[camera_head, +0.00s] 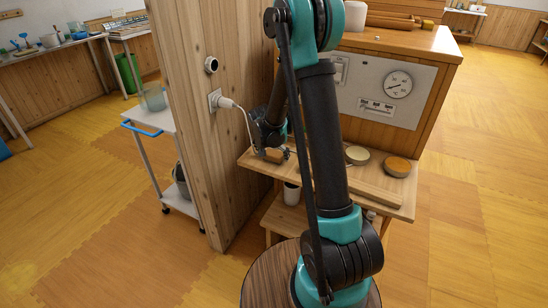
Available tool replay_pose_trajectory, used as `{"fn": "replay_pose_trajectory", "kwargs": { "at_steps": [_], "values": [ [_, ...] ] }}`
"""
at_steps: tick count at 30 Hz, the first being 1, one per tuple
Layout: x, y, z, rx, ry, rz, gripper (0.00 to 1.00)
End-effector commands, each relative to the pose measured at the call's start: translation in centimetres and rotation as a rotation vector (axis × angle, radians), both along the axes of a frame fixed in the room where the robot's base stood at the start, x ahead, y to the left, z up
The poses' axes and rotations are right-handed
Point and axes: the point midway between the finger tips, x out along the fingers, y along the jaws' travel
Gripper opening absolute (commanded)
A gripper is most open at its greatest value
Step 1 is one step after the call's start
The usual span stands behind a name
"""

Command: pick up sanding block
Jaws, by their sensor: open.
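A small brown block (272,157), which looks like the sanding block, sits on the wooden shelf (402,208) near its left end. My gripper (276,151) is right at the block, over the shelf beside the wooden post. The fingers are small and dark here and partly overlap the block. The gripper is open; I cannot tell whether the fingers touch the block or stand around it. My own arm crosses the middle of the view and hides part of the shelf.
A bowl with pale contents (357,155) and one with orange contents (397,167) stand right of my arm. A long wooden board (375,190) lies at the shelf's front. A white plug (226,102) with a cord sits on the post (190,130) near my gripper.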

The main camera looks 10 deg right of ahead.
Motion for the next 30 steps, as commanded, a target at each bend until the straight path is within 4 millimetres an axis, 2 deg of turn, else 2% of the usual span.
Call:
{"fn": "replay_pose_trajectory", "kwargs": {
  "at_steps": [3,17,25,30],
  "values": [
    [0.0,0.0,0.0,0.000,0.000,0.000,0.96],
    [0.0,0.0,0.0,0.000,0.000,0.000,0.39],
    [0.0,0.0,0.2,0.000,0.000,0.000,0.39],
    [0.0,0.0,1.2,0.000,0.000,0.000,0.39]
  ]
}}
